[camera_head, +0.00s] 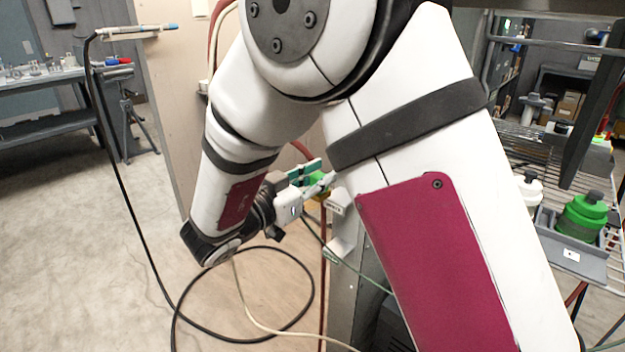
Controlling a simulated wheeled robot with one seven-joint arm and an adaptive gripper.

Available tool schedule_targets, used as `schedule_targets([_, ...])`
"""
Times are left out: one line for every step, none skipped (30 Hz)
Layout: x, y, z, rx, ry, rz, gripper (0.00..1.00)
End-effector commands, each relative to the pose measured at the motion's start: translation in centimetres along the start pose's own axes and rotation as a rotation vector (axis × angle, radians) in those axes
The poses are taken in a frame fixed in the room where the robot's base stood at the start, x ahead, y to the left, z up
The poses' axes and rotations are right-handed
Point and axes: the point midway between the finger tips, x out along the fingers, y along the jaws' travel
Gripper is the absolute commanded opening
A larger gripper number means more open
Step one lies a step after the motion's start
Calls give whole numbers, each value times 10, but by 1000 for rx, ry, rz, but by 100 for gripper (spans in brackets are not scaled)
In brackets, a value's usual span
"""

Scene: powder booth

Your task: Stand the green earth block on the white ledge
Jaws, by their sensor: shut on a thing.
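My gripper (322,184) shows small near the middle of the view, at the end of my white and maroon arm, pointing right. It is shut on a small green block (318,178), which is partly covered by the fingers. A darker green piece (296,174) shows just behind the gripper; I cannot tell if it belongs to the block. A white ledge-like piece (338,246) sticks out from the grey post below and right of the gripper. Another white piece (339,202) is higher, close to the fingertips. My forearm hides what lies further right, and contact between block and ledge cannot be told.
A wire rack (545,150) at right holds a grey tray (570,252) with a green-bodied bottle (582,217) and a white bottle (530,190). Black and pale cables (308,300) loop over the floor below my gripper. A workbench (45,95) stands far left; open floor lies between.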

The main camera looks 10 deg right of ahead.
Motion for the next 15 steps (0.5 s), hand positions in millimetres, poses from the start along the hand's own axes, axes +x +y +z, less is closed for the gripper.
schedule_targets([4, 0, 1, 1, 0, 2, 2])
schedule_targets([6, 0, 1, 1, 0, 2, 2])
schedule_targets([8, 1, 2, 1, 0, 2, 2])
schedule_targets([10, 0, 2, 1, 1, 2, 2])
schedule_targets([12, 0, 2, 1, 1, 2, 2])
schedule_targets([15, 0, 2, 1, 1, 2, 2])
schedule_targets([17, 0, 2, 1, 1, 2, 2])
schedule_targets([19, 0, 2, 1, 1, 2, 2])
schedule_targets([21, 0, 3, 1, 1, 2, 2])
schedule_targets([23, 0, 3, 1, 1, 2, 2])
schedule_targets([25, 0, 4, 1, 0, 2, 2])
schedule_targets([27, 0, 4, 1, 0, 2, 2])
schedule_targets([29, 0, 4, 1, 0, 1, 2])
schedule_targets([31, 0, 4, 1, 1, 1, 2])
schedule_targets([33, 0, 4, 1, 1, 1, 2])
